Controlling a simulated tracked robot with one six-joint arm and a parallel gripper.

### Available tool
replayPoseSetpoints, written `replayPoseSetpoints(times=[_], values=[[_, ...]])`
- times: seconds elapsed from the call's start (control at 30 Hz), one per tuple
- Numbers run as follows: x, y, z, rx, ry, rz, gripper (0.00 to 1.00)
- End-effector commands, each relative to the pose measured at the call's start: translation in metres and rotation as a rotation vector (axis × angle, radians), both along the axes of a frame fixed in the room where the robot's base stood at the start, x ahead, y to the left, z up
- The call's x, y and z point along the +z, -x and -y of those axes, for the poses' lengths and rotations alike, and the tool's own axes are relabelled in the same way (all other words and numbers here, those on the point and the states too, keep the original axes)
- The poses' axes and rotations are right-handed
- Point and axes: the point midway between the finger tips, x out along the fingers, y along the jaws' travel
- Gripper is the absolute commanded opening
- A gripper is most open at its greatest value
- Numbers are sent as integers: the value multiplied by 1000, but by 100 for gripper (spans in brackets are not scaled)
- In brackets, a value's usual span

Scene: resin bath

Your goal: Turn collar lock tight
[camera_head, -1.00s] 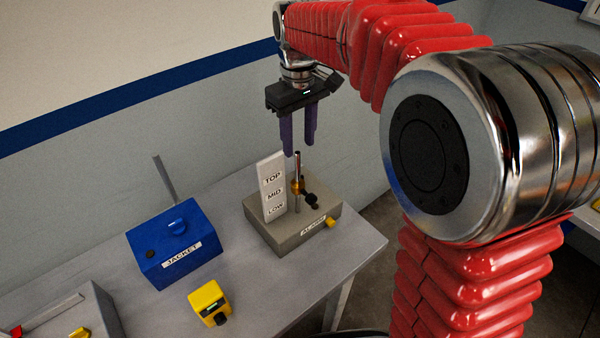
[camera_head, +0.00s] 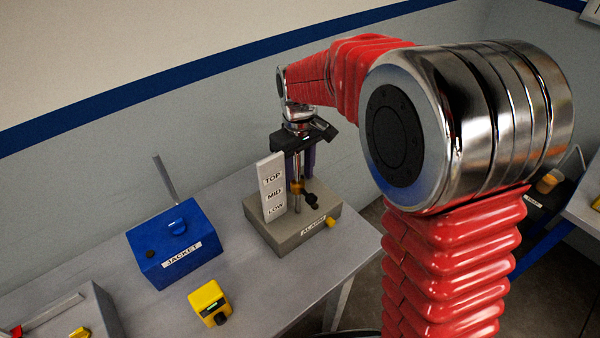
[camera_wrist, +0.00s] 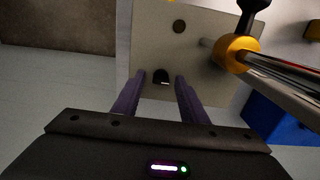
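The brass collar (camera_head: 297,187) sits around an upright metal rod (camera_head: 297,205) on the grey ALARM box (camera_head: 290,238). A black lock handle (camera_head: 312,201) sticks out from the collar's side. My gripper (camera_head: 300,172) points down behind the rod, its purple fingers close to collar height and partly hidden. In the wrist view, my gripper (camera_wrist: 160,88) has its fingers apart with nothing between them. There the collar (camera_wrist: 237,52) and the black handle (camera_wrist: 252,10) lie to the upper right, outside the fingers. Whether the lock is tight cannot be seen.
A white plate (camera_head: 271,187) marked TOP, MID and LOW stands left of the rod. A yellow knob (camera_head: 331,223) is on the box's front. A blue JACKET box (camera_head: 175,245) and a yellow device (camera_head: 209,302) stand left on the grey table (camera_head: 265,290).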

Motion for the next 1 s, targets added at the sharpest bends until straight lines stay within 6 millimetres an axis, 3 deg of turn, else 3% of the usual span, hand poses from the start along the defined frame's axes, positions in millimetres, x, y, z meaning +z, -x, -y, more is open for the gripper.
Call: replayPoseSetpoints(times=[0.13,0.67,1.0], values=[[0,0,0,0,0,0,38],[0,0,0,0,1,1,1],[1,-1,2,-21,3,2,0]])
